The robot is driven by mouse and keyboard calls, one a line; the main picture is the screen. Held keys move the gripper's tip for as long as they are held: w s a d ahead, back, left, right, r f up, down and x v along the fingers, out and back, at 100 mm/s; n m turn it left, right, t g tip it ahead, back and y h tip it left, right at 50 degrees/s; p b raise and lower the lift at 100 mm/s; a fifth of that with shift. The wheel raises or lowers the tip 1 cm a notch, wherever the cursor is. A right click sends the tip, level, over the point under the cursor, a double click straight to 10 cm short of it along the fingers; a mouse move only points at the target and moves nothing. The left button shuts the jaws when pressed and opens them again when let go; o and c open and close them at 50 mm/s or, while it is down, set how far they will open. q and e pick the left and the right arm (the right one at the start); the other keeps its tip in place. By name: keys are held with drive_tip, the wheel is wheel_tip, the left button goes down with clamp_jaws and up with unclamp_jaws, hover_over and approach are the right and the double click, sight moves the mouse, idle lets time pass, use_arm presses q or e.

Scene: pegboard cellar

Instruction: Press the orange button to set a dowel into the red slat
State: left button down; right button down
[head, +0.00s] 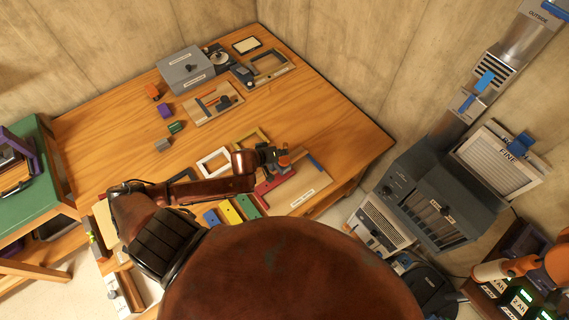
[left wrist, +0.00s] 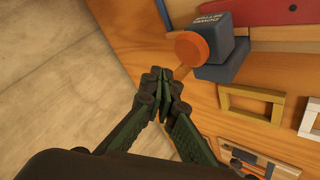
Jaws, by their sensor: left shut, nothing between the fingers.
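The orange button (left wrist: 191,48) sits on the side of a dark blue-grey dowel setter block (left wrist: 229,42) in the left wrist view. In the head view the button (head: 284,161) shows small beside my left gripper (head: 270,154). The gripper is shut and empty. In the left wrist view its closed fingertips (left wrist: 160,80) are close to the button, at its lower left; I cannot tell whether they touch. The red slat (left wrist: 262,10) lies beyond the block, and in the head view the red slat (head: 274,184) is partly hidden. My right gripper is not in view.
Yellow (left wrist: 250,102) and white frames lie on the wooden table (head: 335,125) near the block. Blue, yellow and green slats (head: 228,212) lie nearer me. A grey box (head: 186,70) and small coloured blocks stand farther back. A grey machine (head: 430,195) stands right of the table.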

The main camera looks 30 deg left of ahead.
sight(285, 159)
use_arm(q)
drive_tip(key=shift+f, duration=1.25)
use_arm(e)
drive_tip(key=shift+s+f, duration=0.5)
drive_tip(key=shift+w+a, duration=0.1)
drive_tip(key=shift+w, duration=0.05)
use_arm(q)
drive_tip(key=shift+f, duration=0.15)
drive_tip(key=shift+f, duration=0.25)
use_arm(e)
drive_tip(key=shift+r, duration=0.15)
